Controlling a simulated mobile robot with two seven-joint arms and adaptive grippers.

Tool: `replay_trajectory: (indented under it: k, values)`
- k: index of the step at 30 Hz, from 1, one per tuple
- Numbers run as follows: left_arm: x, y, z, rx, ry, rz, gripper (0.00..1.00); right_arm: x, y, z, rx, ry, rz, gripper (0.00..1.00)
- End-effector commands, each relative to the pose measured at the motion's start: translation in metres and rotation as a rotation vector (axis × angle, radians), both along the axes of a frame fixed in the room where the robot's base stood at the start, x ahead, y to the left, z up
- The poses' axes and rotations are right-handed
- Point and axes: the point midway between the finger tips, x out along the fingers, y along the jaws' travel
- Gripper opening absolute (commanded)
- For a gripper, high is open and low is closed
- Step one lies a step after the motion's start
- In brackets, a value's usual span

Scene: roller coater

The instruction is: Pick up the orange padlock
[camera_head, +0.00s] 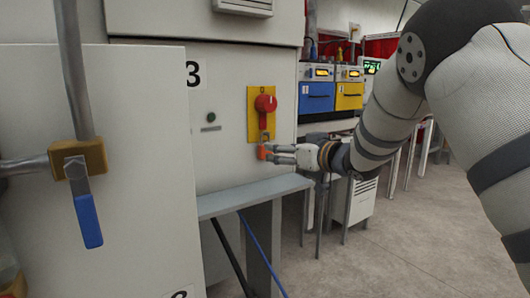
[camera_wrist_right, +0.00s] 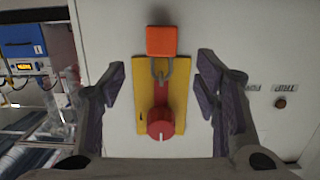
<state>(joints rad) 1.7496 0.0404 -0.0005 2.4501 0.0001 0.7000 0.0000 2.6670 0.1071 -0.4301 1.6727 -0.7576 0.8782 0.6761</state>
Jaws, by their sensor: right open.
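The orange padlock (camera_wrist_right: 161,41) hangs by its grey shackle from the yellow plate (camera_wrist_right: 177,75) of a red rotary switch (camera_wrist_right: 161,121) on the pale cabinet front. In the head view the padlock (camera_head: 262,152) is small and partly hidden by my right gripper (camera_head: 268,152). My right gripper also shows in the right wrist view (camera_wrist_right: 160,80), with its fingers spread wide on both sides of the plate. The padlock lies between and slightly beyond the fingertips, and no finger visibly touches it. My left gripper is not in view.
A grey shelf (camera_head: 255,195) juts out below the switch. A pipe with a blue valve handle (camera_head: 87,215) stands at the near left. Blue (camera_head: 316,97) and yellow (camera_head: 348,96) machines stand behind. The floor at right is open.

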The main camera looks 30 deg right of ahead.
Motion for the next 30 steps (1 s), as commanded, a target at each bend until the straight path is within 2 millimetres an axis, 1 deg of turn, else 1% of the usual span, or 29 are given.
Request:
replay_trajectory:
  k: [1,5,9,12,15,20,21,23,24,26,27,28,30]
  values:
    - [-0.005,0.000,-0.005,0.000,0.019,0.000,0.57,0.010,0.001,-0.011,-0.003,0.012,0.000,0.57]
    - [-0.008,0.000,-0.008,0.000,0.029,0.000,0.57,0.025,0.004,-0.010,-0.001,0.007,0.000,0.57]
    - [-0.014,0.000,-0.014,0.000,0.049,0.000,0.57,0.052,0.012,-0.013,-0.003,0.007,0.002,0.57]
    - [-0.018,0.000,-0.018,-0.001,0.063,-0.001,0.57,0.067,0.013,-0.015,0.000,0.007,0.000,0.57]
    - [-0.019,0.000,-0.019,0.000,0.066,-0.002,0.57,0.073,0.014,-0.013,0.001,0.005,-0.001,0.57]
    - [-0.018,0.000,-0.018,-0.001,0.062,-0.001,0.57,0.072,0.014,-0.010,0.002,0.001,-0.002,0.57]
    - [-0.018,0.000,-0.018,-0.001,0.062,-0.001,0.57,0.072,0.014,-0.009,0.002,0.001,-0.002,0.52]
    - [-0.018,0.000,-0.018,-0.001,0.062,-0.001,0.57,0.072,0.014,-0.009,0.002,0.001,-0.002,0.39]
    - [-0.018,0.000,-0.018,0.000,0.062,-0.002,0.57,0.072,0.014,-0.009,0.001,0.002,-0.002,0.29]
    - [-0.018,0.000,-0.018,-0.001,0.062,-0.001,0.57,0.072,0.014,-0.010,0.001,0.002,-0.002,0.16]
    - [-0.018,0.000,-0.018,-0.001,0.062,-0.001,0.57,0.072,0.014,-0.010,0.001,0.002,-0.002,0.07]
    - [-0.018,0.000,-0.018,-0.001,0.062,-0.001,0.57,0.072,0.014,-0.010,0.001,0.002,-0.002,0.02]
    - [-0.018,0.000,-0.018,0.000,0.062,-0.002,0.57,0.072,0.014,-0.009,0.002,0.001,-0.001,0.02]
